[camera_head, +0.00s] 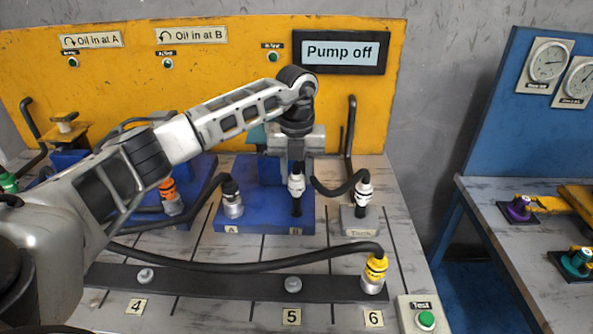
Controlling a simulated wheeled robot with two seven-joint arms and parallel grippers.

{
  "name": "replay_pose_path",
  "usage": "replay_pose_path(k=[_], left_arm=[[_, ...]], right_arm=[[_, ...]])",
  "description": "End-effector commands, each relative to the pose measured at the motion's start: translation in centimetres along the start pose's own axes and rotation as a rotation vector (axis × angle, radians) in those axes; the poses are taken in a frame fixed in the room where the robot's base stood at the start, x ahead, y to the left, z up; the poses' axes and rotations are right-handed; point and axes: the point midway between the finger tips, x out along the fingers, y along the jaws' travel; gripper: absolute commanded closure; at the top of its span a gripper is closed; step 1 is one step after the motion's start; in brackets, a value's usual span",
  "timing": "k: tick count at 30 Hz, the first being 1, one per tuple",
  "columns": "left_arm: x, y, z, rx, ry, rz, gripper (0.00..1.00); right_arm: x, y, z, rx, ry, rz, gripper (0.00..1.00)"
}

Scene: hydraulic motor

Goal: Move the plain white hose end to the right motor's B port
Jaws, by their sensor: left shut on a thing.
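My left gripper (297,165) reaches over the right motor's blue block (265,220) with its fingers pointing down. It is shut on a white hose end (296,186), which is upright above the area by the B label (268,229). A dark part shows below the white collar; I cannot tell whether it touches the port. A second white-collared hose end (363,192) stands on the grey tank block (360,219). A black-collared hose end (231,199) stands at port A of the same motor. My right gripper is not in view.
An orange hose end (171,196) stands on the left motor block. A yellow hose end (374,272) stands at the right of the dark rail (220,284), its black hose crossing in front. A green test button (426,320) is at the front right. The display (340,52) reads "Pump off".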

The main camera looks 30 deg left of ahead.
Motion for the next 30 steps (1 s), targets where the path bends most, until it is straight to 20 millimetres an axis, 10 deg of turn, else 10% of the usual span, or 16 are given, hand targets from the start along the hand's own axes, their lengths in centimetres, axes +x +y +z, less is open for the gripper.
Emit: replay_pose_path(k=[19, 20, 22, 30], left_arm=[[2.2, 0.0, 0.0, 0.0, -0.001, -0.001, 1.0], [2.1, 0.0, 0.0, 0.0, -0.002, -0.001, 0.61], [2.0, 0.0, 0.0, 0.0, -0.002, -0.002, 0.41], [2.2, 0.0, 0.0, 0.0, 0.0, 0.0, 0.41]], right_arm=[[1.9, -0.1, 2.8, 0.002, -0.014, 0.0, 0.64], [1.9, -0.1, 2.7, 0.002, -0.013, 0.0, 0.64], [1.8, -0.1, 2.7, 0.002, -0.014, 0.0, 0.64], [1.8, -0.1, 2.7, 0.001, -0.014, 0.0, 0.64]])
